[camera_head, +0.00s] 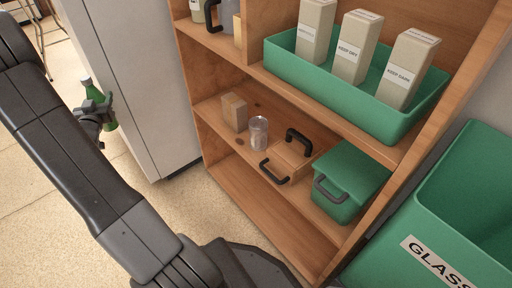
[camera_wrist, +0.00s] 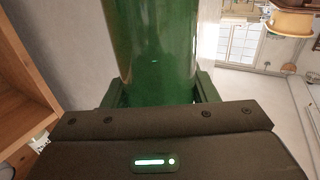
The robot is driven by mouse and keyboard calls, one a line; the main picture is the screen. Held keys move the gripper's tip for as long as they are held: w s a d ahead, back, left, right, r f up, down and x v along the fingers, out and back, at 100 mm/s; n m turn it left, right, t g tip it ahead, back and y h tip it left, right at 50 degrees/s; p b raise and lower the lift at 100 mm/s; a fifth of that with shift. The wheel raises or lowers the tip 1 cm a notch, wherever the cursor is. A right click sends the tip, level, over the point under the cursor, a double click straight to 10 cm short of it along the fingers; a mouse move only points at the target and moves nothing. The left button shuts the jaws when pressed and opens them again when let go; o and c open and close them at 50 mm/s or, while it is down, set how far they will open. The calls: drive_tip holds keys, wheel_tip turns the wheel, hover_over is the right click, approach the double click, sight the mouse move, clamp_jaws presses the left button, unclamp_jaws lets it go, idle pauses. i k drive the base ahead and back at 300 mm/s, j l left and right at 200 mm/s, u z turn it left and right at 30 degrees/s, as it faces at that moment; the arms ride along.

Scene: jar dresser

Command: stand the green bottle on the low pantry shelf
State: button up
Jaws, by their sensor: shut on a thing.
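The green bottle (camera_head: 94,92) is held upright, or close to it, by my gripper (camera_head: 100,112) at the left of the head view. It is in front of the grey-white panel, to the left of the shelf unit. In the wrist view the bottle (camera_wrist: 155,50) fills the middle, between my two fingers (camera_wrist: 160,92). The low pantry shelf (camera_head: 215,112) is the middle board of the wooden unit in the head view. My gripper is well apart from it. Part of the bottle is hidden by my gripper.
The low shelf holds a small wooden block (camera_head: 234,112), a clear glass (camera_head: 259,133), a wooden box with dark handles (camera_head: 287,160) and a green lidded box (camera_head: 349,182). A green tray (camera_head: 400,124) with cartons stands above. A green bin (camera_head: 450,245) is at right.

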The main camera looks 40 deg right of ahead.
sight(217, 108)
drive_tip(key=i+j+z, duration=0.15)
drive_tip(key=z, duration=0.3)
drive_tip(key=j+z, duration=0.2)
drive_tip(key=z, duration=0.25)
drive_tip(key=i+j+z, duration=0.15)
drive_tip(key=j+z, duration=0.15)
drive_tip(key=z, duration=0.15)
drive_tip(key=j+z, duration=0.3)
